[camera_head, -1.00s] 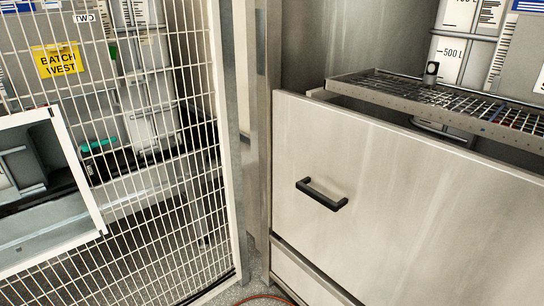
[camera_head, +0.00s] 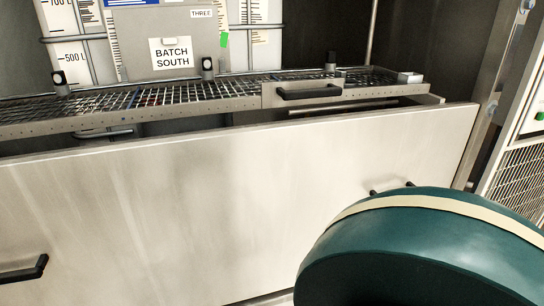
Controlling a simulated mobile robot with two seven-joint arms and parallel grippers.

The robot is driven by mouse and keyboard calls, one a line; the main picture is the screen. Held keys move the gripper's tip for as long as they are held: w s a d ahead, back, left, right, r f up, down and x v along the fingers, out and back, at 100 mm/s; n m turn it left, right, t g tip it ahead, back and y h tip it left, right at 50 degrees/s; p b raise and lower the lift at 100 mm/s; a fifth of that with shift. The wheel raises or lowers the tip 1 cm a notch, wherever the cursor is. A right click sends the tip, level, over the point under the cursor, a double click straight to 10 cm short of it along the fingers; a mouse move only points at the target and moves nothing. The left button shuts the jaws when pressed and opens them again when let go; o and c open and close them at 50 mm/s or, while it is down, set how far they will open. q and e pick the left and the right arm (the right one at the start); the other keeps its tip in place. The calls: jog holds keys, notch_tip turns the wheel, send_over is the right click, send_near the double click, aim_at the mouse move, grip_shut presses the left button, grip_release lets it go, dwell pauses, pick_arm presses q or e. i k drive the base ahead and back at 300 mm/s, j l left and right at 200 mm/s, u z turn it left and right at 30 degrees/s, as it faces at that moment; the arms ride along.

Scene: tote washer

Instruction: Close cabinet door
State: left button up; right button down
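I cannot tell for certain which panel is the cabinet door. A wide pale metal front (camera_head: 200,200) fills the lower view, with a black bar handle (camera_head: 25,270) at the left and another handle (camera_head: 390,188) partly hidden at the right. This front stands out from the bay, with a dark gap behind its top edge. A framed wire-mesh panel (camera_head: 517,180) shows in part at the far right edge. Neither of my grippers is in view.
A perforated mesh tray (camera_head: 190,98) runs behind the front, with a small handled front (camera_head: 300,95) at its right part. A grey tank with a BATCH SOUTH label (camera_head: 171,58) stands behind. A rounded dark green shape (camera_head: 430,245) hides the lower right.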

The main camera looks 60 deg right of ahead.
aim_at(220, 219)
jog(key=z, duration=1.45)
jog(key=i+l+z, duration=0.4)
jog(key=i+l, duration=0.2)
